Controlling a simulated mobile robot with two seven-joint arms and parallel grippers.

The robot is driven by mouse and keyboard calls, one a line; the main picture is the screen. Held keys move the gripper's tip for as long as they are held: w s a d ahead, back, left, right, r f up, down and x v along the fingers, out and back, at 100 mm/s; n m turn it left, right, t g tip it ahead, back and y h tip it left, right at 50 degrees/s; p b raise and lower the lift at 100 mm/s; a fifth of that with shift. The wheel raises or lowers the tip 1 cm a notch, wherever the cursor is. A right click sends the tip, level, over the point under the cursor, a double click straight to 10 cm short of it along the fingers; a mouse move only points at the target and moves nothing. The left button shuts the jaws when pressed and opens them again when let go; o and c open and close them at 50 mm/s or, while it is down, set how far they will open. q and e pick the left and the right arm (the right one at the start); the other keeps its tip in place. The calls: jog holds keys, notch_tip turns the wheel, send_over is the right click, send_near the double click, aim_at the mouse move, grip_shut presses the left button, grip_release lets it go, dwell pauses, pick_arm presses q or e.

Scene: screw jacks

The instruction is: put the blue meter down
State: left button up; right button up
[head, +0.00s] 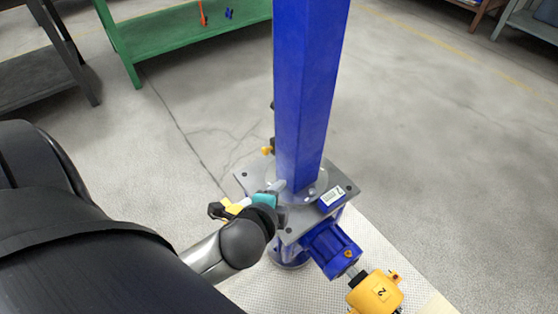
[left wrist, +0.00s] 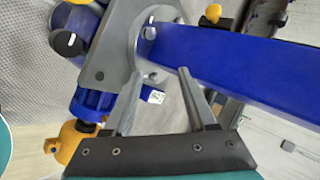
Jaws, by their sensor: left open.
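The blue meter (head: 331,198), a small box with a pale display, sits on the grey top plate (head: 345,188) of the screw jack, at the right of the blue column (head: 305,90). In the left wrist view the meter (left wrist: 152,95) shows small between my fingers, partly hidden by one of them. My left gripper (head: 280,188) is over the plate, left of the meter, close to the column foot. In the left wrist view its two fingers (left wrist: 160,72) are apart, with no object clearly gripped. My right gripper is out of view.
A blue gearbox (head: 330,245) and a yellow unit marked 2 (head: 376,294) stick out from the jack's front right. The tall column blocks the space behind the plate. A green bench (head: 190,32) stands at the back left. Open floor lies to the right.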

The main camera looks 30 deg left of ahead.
pick_arm(q)
jog(key=s+d+n+g+h, duration=0.3)
jog(key=s+n, duration=0.5)
jog(key=n, duration=0.3)
jog(key=shift+d+g, duration=0.9)
jog(key=shift+d, duration=0.25)
